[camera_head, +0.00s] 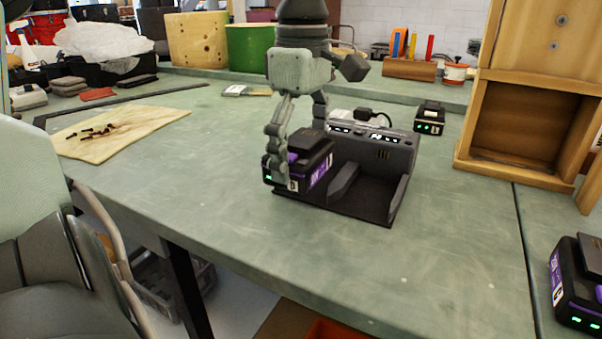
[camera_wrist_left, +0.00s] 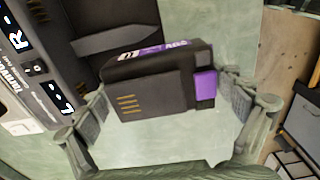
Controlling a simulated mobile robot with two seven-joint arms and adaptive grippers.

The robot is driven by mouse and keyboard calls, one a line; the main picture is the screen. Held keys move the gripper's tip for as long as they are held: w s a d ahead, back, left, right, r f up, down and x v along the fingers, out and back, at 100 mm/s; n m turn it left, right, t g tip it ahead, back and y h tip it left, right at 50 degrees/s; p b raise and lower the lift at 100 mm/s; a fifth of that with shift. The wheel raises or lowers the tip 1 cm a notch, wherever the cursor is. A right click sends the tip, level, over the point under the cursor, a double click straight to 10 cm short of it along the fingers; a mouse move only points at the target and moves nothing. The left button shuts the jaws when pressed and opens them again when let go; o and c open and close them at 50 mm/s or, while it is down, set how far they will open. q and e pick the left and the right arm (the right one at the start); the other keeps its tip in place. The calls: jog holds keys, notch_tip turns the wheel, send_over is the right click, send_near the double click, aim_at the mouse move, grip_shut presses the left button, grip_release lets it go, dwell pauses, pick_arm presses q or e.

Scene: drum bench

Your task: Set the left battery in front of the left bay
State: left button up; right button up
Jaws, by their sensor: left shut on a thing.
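The left battery (camera_head: 312,165) is black with purple trim and green lights. My left gripper (camera_head: 297,148) comes down from above and is shut on it, one finger on each side. The battery is at the left side of the black charger (camera_head: 365,205), over the left bay's area. The right bay is empty. In the left wrist view the battery (camera_wrist_left: 150,85) sits between the fingers (camera_wrist_left: 165,105), beside the charger's "L" and "R" panel (camera_wrist_left: 40,70). I cannot tell whether the battery touches the charger. My right gripper is not in view.
Another battery (camera_head: 576,285) is at the right edge, and one more (camera_head: 430,118) stands behind the charger. A wooden box (camera_head: 520,120) stands at the right. A tan cloth with screws (camera_head: 120,130) lies at the left. The bench in front of the charger is clear.

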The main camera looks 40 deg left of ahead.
aim_at(300, 140)
pick_arm(q)
notch_tip(300, 140, down, 4)
jog(key=shift+r, duration=0.2)
jog(key=o, duration=1.2)
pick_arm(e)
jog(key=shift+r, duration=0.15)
pick_arm(q)
notch_tip(300, 140, up, 11)
jog(key=shift+f+p, duration=0.1)
jog(key=shift+p, duration=0.35)
jog(key=shift+r, duration=0.65)
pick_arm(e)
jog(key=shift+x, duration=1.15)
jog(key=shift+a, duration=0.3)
